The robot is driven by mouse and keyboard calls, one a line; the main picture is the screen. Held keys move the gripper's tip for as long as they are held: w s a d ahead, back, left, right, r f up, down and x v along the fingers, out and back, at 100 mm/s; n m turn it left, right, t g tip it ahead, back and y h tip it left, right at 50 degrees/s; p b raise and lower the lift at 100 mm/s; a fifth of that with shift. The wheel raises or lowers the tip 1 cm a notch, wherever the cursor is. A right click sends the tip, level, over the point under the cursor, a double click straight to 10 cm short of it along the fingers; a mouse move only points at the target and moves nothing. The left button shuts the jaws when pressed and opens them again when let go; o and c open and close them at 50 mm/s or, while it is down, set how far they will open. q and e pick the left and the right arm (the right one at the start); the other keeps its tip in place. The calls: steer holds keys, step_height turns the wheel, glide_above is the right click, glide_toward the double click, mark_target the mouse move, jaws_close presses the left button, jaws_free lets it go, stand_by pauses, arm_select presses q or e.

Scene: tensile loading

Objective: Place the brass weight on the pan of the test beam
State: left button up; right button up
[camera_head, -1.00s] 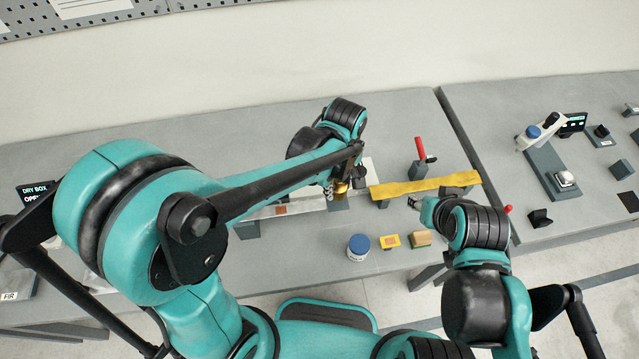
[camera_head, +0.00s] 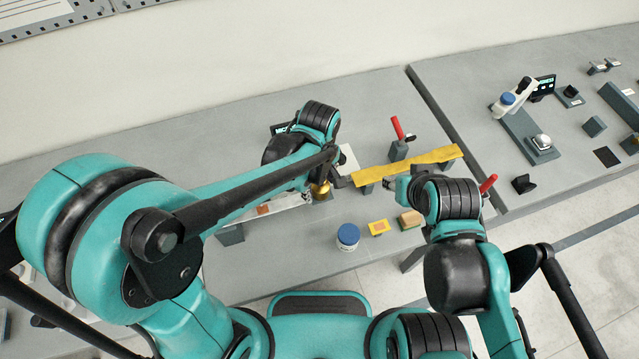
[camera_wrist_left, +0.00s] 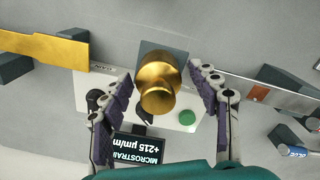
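The brass weight (camera_wrist_left: 158,82) is a knob-topped piece in the left wrist view, over a dark grey square (camera_wrist_left: 160,50). My left gripper (camera_wrist_left: 160,95) has its fingers apart on either side of it, with small gaps showing. In the head view the weight (camera_head: 320,190) shows just below my left gripper (camera_head: 322,178). The silver test beam (camera_wrist_left: 285,98) with a copper-coloured patch runs to the right in the wrist view and to the left in the head view (camera_head: 285,204). I cannot make out its pan. My right gripper (camera_head: 391,185) is small and partly hidden by its arm.
A yellow bar (camera_head: 410,166) lies on grey blocks right of the weight. A blue-lidded jar (camera_head: 347,237), a yellow box (camera_head: 378,228) and a sponge-like block (camera_head: 410,219) stand in front. A microstrain display (camera_wrist_left: 138,150) reads +215.

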mark_target(320, 179)
arm_select(q)
steer(key=shift+s+d, duration=0.1)
steer(key=shift+r, duration=0.2)
step_height(320, 179, up, 12)
steer(key=p, duration=0.3)
steer(key=s+a+r+m+t, duration=0.1)
steer(key=s+a+m+t, duration=0.1)
steer(key=a, duration=0.7)
steer(key=s+a+m+t, duration=0.3)
steer(key=a+m+t, duration=0.2)
steer(key=a+m, duration=0.2)
steer(key=shift+a+r, duration=0.4)
steer(key=shift+a, duration=0.55)
step_height(320, 179, down, 11)
steer(key=b, duration=1)
steer(key=shift+r, duration=0.3)
